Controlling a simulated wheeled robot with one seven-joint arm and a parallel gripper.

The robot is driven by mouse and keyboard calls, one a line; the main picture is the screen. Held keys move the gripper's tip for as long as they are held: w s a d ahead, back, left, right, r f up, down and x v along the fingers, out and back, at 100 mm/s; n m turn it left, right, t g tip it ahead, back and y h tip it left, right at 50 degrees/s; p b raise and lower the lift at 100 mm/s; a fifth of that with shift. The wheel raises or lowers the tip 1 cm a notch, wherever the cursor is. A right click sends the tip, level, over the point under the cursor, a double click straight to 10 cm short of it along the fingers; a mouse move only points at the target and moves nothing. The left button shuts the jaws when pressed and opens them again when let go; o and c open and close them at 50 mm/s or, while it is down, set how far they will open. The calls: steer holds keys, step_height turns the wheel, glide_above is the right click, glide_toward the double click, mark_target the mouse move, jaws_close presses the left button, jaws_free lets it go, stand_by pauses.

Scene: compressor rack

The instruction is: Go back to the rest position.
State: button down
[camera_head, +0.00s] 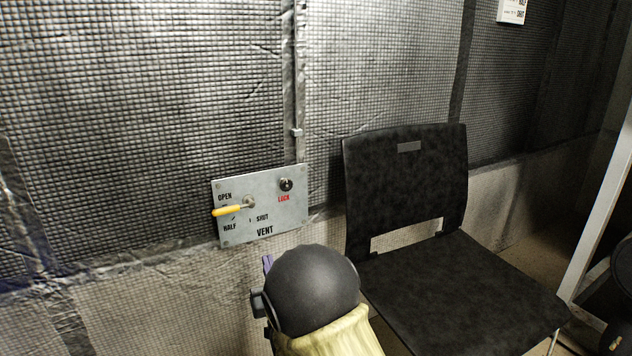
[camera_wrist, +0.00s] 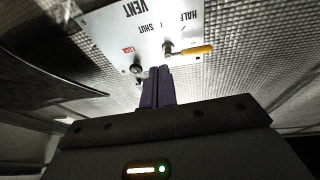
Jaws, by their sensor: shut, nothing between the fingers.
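The grey VENT panel (camera_head: 262,210) is fixed to the quilted wall, with OPEN, HALF and SHUT marks. Its yellow-gripped lever (camera_head: 228,210) points left, between the OPEN and HALF labels. A dark lock knob (camera_head: 286,184) sits at the panel's upper right, above the red LOCK label. My gripper (camera_head: 267,264) shows only as a bit of purple finger below the panel, mostly hidden by my arm. In the wrist view, my gripper's purple fingers (camera_wrist: 158,87) are together and empty. The panel (camera_wrist: 150,30) appears upside down beyond them, with the lever (camera_wrist: 190,51) and knob (camera_wrist: 136,69) apart from the fingertips.
A black chair (camera_head: 405,190) stands right of the panel, close to my arm. A pale metal post (camera_head: 598,215) and a dark object (camera_head: 618,300) are at the right edge. A white sign (camera_head: 513,11) hangs high on the wall. The wall left of the panel is clear.

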steer(key=s+d+r+m+g+h+p, duration=0.1)
steer(key=d+g+h+p, duration=0.25)
steer(key=d, duration=0.55)
steer(key=s+d+r+m+g+h+p, duration=0.1)
steer(key=d+m+g+h+p, duration=0.15)
steer(key=d+g+p, duration=0.4)
steer(key=s+d+r+g+h+p, duration=0.1)
steer(key=s+d+r+g+p, duration=0.2)
steer(key=s+d, duration=0.6)
steer(key=s+d+r+g+h+p, duration=0.25)
steer(key=s+d+g, duration=0.2)
steer(key=s, duration=0.75)
steer(key=w+p+v, duration=0.2)
steer(key=p+v, duration=0.9)
steer(key=p, duration=0.1)
steer(key=w+d+r+p+v, duration=0.1)
steer(key=w+p+v, duration=0.2)
steer(key=p+v, duration=0.9)
steer(key=w+d+p+v, duration=0.1)
steer(key=w+p+v, duration=0.1)
steer(key=p+v, duration=1)
steer(key=shift+w+d+r+y+p, duration=0.25)
steer(key=shift+w+r+y+p, duration=0.1)
steer(key=shift+p, duration=0.1)
steer(key=shift+m, duration=0.25)
